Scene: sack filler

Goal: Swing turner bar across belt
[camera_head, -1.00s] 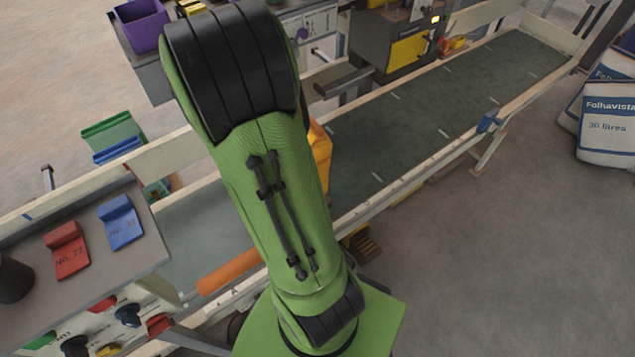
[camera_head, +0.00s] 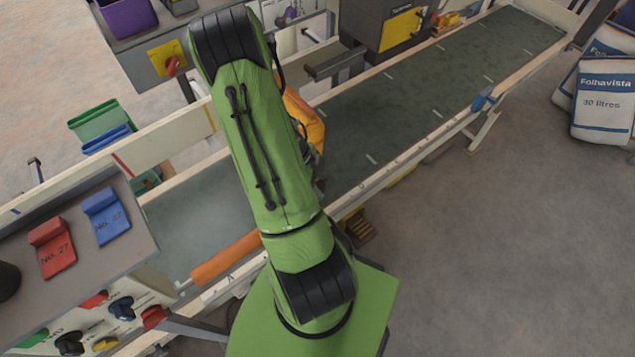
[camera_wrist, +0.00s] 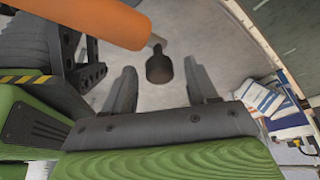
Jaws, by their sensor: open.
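The turner bar (camera_head: 226,258) is an orange roller. In the head view it lies at the near side of the belt (camera_head: 190,218), left of my arm, and its right end is hidden behind the arm. The wrist view shows the orange bar (camera_wrist: 85,18) close at the upper left, with a thin rod and a dark knob (camera_wrist: 159,67) at its end. My gripper (camera_wrist: 160,72) is open, its two dark fingers pointing towards the knob. The knob appears between the fingertips; I cannot tell its depth. The gripper is hidden in the head view.
A control panel with red (camera_head: 52,247) and blue (camera_head: 106,215) tags stands at the left. A yellow-orange object (camera_head: 304,118) is partly hidden behind my arm. White sacks (camera_head: 603,100) stand at the right. The far belt stretch (camera_head: 420,100) and the right floor are clear.

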